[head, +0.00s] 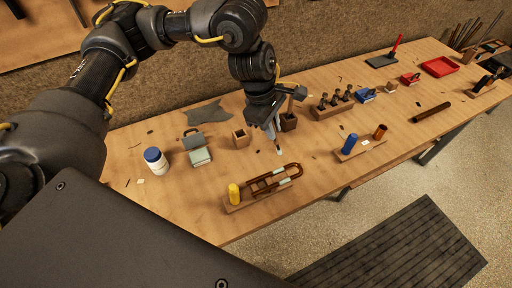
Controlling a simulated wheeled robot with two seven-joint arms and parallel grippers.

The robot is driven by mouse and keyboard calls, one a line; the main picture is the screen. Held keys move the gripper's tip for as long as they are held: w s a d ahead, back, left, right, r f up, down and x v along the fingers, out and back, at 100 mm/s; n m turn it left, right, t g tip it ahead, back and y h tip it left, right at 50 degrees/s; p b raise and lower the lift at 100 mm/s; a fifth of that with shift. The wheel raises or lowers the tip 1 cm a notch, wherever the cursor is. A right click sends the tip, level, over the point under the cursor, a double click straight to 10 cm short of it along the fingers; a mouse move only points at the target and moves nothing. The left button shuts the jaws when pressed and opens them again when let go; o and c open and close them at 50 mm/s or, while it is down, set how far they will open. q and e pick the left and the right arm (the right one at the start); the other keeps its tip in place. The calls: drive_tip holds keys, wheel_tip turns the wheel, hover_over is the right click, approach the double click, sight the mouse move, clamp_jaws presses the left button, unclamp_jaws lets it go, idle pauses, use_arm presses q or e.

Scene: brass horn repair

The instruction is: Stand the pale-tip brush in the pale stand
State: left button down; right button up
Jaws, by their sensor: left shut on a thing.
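My left gripper (270,125) points down over the middle of the bench and is shut on a slim brush. The brush (278,146) hangs below the fingers, with its pale tip low, close above or at the bench top; I cannot tell if it touches. The pale stand (240,141), a small light-wood block with a dark opening on top, is just left of the gripper. A dark stand (289,124) is just right of the gripper, partly hidden by it. My right gripper is not in view.
In front lies a wooden holder (240,206) with a yellow cylinder and brass tubing. To the right are a tool rack (333,110) and a blue-cylinder holder (348,155).

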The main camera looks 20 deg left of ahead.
use_arm(q)
drive_tip(key=w+a+f+m+y+b, duration=0.15)
drive_tip(key=w+a, duration=0.25)
drive_tip(key=a, duration=0.4)
drive_tip(key=w+a+f+m+y+b, duration=0.1)
drive_tip(key=w+a+b, duration=0.1)
drive_tip(key=w+a, duration=0.4)
wheel_tip(320, 180, down, 10)
drive_tip(key=s+m+g+p, duration=0.1)
drive_tip(key=p, duration=0.2)
drive_tip(key=shift+s+a+m, duration=0.25)
drive_tip(key=shift+a+m, duration=0.1)
